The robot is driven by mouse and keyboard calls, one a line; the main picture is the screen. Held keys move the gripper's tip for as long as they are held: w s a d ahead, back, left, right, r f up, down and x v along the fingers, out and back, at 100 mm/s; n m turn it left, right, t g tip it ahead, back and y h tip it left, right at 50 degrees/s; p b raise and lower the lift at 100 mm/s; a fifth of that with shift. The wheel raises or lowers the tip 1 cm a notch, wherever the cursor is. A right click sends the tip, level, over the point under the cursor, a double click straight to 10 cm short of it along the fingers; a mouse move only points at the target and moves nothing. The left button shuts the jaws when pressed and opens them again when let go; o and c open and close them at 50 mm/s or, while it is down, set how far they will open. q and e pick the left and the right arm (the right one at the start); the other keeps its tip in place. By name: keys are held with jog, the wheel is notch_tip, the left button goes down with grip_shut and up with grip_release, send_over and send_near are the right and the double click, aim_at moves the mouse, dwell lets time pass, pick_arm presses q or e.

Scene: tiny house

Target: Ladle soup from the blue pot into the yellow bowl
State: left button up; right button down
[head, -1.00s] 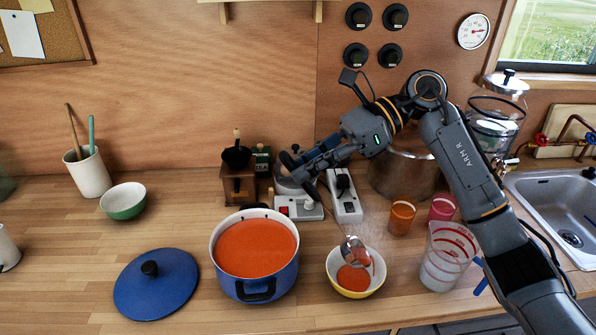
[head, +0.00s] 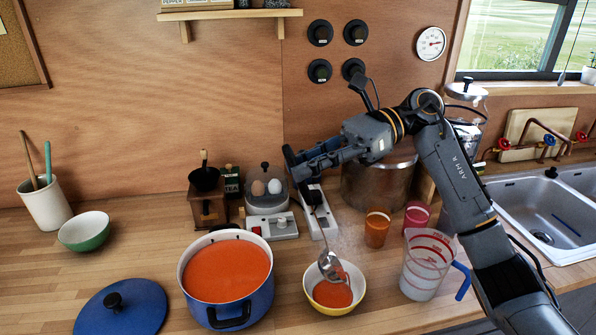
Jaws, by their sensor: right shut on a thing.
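The blue pot (head: 234,311), full of orange-red soup (head: 228,269), stands on the wooden counter. The yellow bowl (head: 334,309), white inside, stands to its right with some soup in it. My right gripper (head: 298,165) is shut on the handle of a metal ladle (head: 331,266). The ladle hangs down with its tilted head over the bowl; whether it touches the bowl I cannot tell. The blue lid (head: 122,312) lies on the counter left of the pot. My left gripper is not in view.
An egg cooker (head: 267,194), a coffee grinder (head: 207,205) and power strips stand behind the pot. Orange (head: 377,229) and pink (head: 417,216) cups, a measuring jug (head: 422,270) and a large steel pot (head: 372,185) stand right of the bowl. A green bowl (head: 84,232) stands left.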

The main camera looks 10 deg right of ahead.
jog(key=d+n+g+y+b, duration=0.1)
jog(key=d+y+b, duration=0.4)
jog(key=d+b, duration=0.3)
jog(key=shift+w+d+r, duration=0.2)
jog(key=shift+d, duration=1.7)
jog(key=shift+r, duration=0.1)
dwell(1.0)
notch_tip(320, 180, up, 5)
jog(key=shift+f+p, duration=0.1)
jog(key=shift+p, duration=0.85)
